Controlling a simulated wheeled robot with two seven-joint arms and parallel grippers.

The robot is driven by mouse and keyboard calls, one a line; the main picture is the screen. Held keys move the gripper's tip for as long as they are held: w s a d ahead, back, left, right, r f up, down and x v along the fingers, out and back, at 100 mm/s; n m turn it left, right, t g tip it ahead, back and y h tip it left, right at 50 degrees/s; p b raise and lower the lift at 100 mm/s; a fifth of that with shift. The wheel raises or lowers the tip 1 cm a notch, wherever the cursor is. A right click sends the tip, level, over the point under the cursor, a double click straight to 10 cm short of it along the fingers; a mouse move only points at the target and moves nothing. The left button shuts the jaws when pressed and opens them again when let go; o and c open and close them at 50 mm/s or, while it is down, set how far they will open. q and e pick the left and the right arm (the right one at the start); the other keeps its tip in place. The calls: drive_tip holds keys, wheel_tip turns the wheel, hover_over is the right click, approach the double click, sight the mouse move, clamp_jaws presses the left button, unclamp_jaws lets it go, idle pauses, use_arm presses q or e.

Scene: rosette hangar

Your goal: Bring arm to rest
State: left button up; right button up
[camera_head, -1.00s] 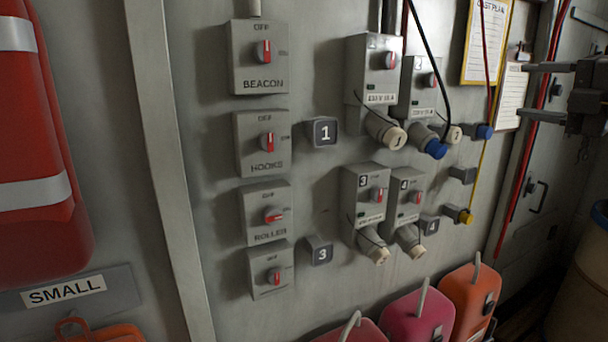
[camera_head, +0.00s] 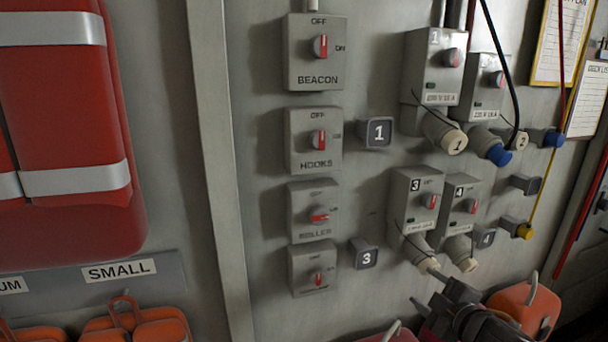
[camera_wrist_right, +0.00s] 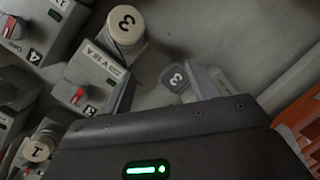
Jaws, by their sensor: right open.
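My right gripper (camera_head: 424,289) is at the lower right of the head view, in front of the panel and below sockets 3 and 4. Its two fingers point up and left. They are apart with nothing seen between them. My left gripper is in neither view.
Switch boxes BEACON (camera_head: 316,52), HOOKS (camera_head: 313,142) and ROLLER (camera_head: 314,210) are on the grey wall. Socket box 3 (camera_head: 411,204) and socket box 4 (camera_head: 461,205) are near my gripper. An orange case (camera_head: 524,305) stands beside it. Red bags (camera_head: 62,130) hang left.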

drive_tip(key=s+a+f+m+g+h, duration=0.2)
drive_tip(key=s+f+m+g, duration=0.4)
drive_tip(key=s+f, duration=0.9)
drive_tip(key=s+f+m+g, duration=0.3)
drive_tip(key=s+f, duration=0.2)
drive_tip(key=s, duration=0.4)
drive_tip(key=s+f+m+g, duration=0.25)
drive_tip(key=s+f, duration=0.35)
drive_tip(key=s, duration=0.3)
wheel_tip(320, 180, down, 27)
drive_tip(key=s+a+g+b, duration=0.1)
drive_tip(key=s+b, duration=0.1)
drive_tip(key=s+d+f+g+b, duration=0.1)
drive_tip(key=s+d+f+b, duration=0.1)
drive_tip(key=s+f, duration=1.4)
wheel_tip(320, 180, down, 3)
drive_tip(key=shift+s+d+f+h, duration=0.1)
drive_tip(key=shift+s+d+h, duration=0.2)
drive_tip(key=shift+d+h, duration=0.15)
